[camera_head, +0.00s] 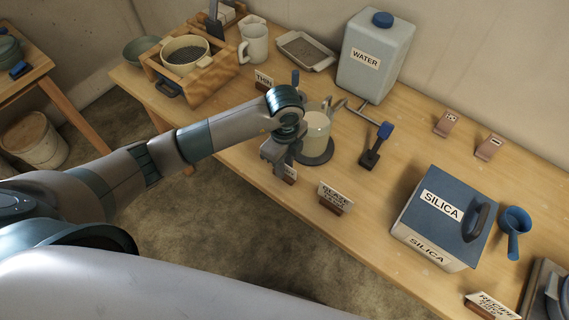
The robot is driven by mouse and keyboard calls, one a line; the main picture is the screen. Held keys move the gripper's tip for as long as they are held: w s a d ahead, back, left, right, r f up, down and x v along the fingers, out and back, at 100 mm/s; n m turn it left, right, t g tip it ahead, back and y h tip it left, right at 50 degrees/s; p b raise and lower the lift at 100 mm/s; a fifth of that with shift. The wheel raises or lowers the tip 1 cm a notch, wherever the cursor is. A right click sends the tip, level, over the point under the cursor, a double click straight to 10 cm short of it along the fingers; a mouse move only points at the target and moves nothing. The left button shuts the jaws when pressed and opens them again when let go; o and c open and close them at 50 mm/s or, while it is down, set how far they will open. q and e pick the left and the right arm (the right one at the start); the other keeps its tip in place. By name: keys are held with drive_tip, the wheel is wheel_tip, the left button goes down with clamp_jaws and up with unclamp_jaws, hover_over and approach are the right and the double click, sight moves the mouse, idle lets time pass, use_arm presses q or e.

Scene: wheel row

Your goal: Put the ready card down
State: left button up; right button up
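My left gripper (280,158) reaches in from the left and points down at the table's front edge. A small card in a brown base (290,176) is right at its fingertips, mostly hidden by the gripper. Its lettering is not readable, and I cannot tell whether the fingers are closed on it or whether it touches the table. A lettered card that seems to read "GLAZE" (335,195) stands to the right near the front edge. Another card, "THIN" (263,80), stands farther back. My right gripper is not in view.
A cream jar (316,131) on a dark round base stands just right of the gripper. A blue-handled tool (375,146), a water container (376,55) and a blue silica box (441,218) are on the wooden table (390,219). Bare table lies between the glaze card and the box.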

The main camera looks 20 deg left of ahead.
use_arm(q)
drive_tip(key=shift+r, duration=0.15)
drive_tip(key=shift+r, duration=0.1)
drive_tip(key=shift+r, duration=0.3)
wheel_tip(320, 180, up, 9)
drive_tip(key=shift+r+b, duration=0.1)
drive_tip(key=shift+b, duration=0.95)
drive_tip(key=shift+r, duration=1.05)
